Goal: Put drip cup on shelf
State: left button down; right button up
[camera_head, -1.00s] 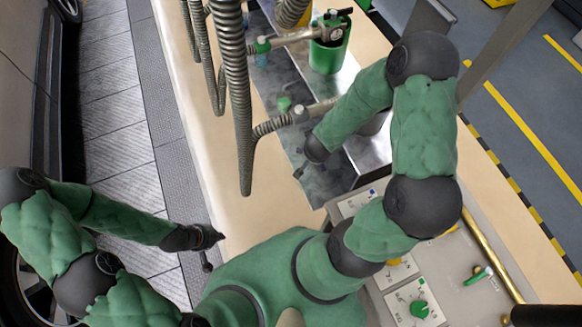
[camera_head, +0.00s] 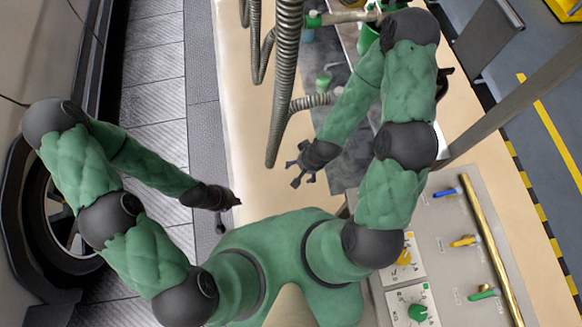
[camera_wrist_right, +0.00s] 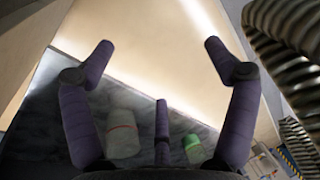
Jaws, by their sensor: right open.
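My right gripper (camera_head: 303,172) is open, with its fingers spread over the bench beside the dark panel. It also shows in the right wrist view (camera_wrist_right: 160,60), with nothing between the fingers. A pale grey cup-like thing with a thin red line (camera_wrist_right: 123,135), which may be the drip cup, lies behind the fingers, apart from them. A small green-topped thing (camera_wrist_right: 193,148) is to its right. A grey marbled surface (camera_wrist_right: 50,120) lies under both; I cannot tell whether it is the shelf. My left gripper (camera_head: 232,201) hangs at the bench's left edge, its fingers unclear.
Ribbed metal hoses (camera_head: 285,90) hang just left of my right arm and show close at the right in the wrist view (camera_wrist_right: 290,40). A control panel (camera_head: 445,240) with valves stands at the lower right. The cream bench (camera_head: 245,130) is clear left of the hoses.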

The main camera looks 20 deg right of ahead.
jog(key=s+a+f+n+g+y, duration=0.1)
jog(key=s+a+f, duration=0.1)
jog(key=s+a, duration=0.2)
jog(key=shift+s+a+g+y, duration=0.15)
jog(key=shift+a+g+y, duration=0.15)
jog(key=shift+a, duration=0.45)
jog(key=shift+f, duration=0.1)
notch_tip(320, 180, down, 5)
jog(key=b, duration=0.5)
